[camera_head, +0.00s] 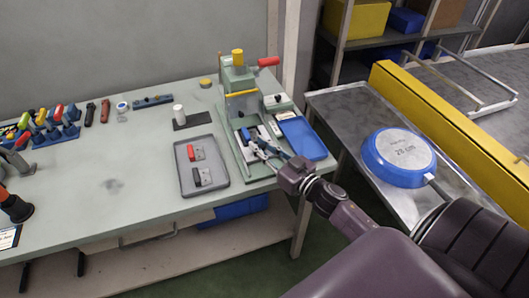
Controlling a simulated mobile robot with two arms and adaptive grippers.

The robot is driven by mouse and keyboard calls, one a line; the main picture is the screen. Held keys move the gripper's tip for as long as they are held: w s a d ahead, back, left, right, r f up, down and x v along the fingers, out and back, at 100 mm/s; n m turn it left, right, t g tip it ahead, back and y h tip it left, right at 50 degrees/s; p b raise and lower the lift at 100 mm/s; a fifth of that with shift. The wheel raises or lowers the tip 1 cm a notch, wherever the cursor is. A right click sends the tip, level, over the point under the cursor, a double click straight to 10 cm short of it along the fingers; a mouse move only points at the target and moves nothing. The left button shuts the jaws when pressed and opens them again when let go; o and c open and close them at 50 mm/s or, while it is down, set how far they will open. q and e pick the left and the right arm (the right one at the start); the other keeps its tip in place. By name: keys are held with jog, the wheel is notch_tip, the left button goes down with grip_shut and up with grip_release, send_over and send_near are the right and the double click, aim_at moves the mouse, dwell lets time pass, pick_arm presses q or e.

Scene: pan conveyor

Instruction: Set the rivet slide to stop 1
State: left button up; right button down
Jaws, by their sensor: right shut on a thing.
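The rivet slide (246,133) is a small part low on the front of the green press fixture (239,84), which stands at the right end of the bench. My right gripper (257,146) reaches in from the lower right and is shut on the rivet slide at the fixture's base. Its fingers cover most of the slide, and the stop marks are too small to read. My left gripper is not in view.
A grey tray (216,181) with a red and a black handle lies left of the fixture. A blue tray (303,138) lies at its right. A blue pan (374,160) rests upside down on the metal conveyor. A tool rack (66,131) stands far left.

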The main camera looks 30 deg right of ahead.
jog(key=shift+w, duration=0.2)
jog(key=shift+s, duration=0.1)
jog(key=c, duration=1.8)
grip_release()
jog(key=s+d, duration=0.2)
jog(key=s, duration=0.9)
jog(key=shift+s, duration=0.4)
